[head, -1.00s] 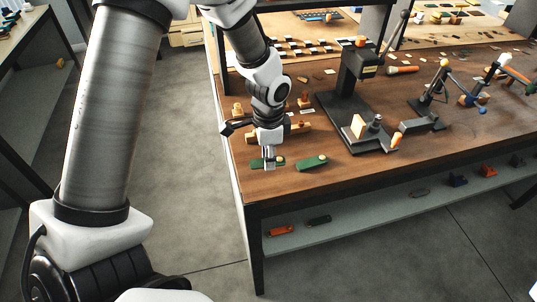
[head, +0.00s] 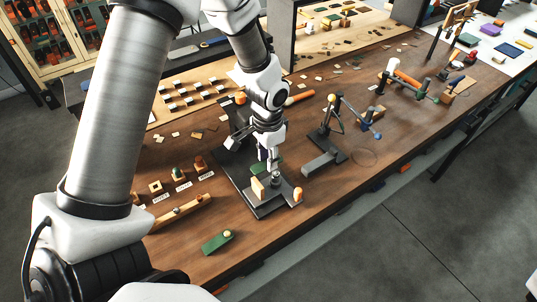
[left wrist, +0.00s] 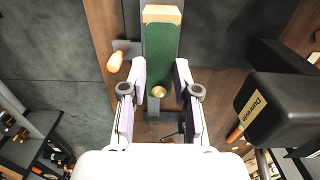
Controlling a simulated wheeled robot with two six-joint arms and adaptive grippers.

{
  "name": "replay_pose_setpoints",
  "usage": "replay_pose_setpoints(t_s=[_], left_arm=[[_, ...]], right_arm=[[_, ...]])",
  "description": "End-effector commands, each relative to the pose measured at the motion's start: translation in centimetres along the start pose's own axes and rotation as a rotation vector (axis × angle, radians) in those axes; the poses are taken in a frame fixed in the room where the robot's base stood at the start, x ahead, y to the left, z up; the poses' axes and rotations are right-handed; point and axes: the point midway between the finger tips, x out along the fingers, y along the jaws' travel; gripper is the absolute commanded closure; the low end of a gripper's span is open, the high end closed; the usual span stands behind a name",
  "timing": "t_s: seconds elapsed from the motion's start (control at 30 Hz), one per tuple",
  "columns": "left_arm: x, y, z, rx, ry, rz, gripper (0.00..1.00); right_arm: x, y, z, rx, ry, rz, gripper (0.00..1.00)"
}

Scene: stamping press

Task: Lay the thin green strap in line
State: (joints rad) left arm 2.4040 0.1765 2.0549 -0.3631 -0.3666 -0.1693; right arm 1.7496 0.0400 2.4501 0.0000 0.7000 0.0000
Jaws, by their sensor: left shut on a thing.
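My left gripper (head: 268,163) is shut on the thin green strap (head: 262,168), over the base of the stamping press (head: 250,203). In the left wrist view the strap (left wrist: 162,55) runs away from me between the two fingers (left wrist: 160,90), with a round brass knob (left wrist: 159,91) at its near end. Its far end meets a tan block (left wrist: 162,14); I cannot tell whether they touch. In the head view a tan block (head: 258,188) stands on the press base. I cannot tell whether the strap rests on anything. My right gripper is out of view.
A second green piece with a pale knob (head: 217,241) lies near the front table edge. The dark press head (left wrist: 285,105) is close on the right in the wrist view. A clamp stand (head: 325,150) stands right.

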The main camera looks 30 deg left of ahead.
Motion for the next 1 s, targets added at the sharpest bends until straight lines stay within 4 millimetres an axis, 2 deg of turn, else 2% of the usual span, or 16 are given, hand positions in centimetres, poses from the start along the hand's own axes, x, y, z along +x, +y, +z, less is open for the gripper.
replay_pose_setpoints(t_s=[0.27, 0.67, 1.0], left_arm=[[-0.1, 0.0, 0.0, 0.001, -0.001, 0.0, 0.95], [4.0, 0.0, 0.0, 0.0, 0.0, 0.0, 0.95], [3.5, 0.0, 0.1, 0.001, -0.001, 0.0, 0.95]], right_arm=[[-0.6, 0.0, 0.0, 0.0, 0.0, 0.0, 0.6], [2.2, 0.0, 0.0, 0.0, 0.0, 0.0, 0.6], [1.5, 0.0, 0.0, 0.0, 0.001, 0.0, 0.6]])
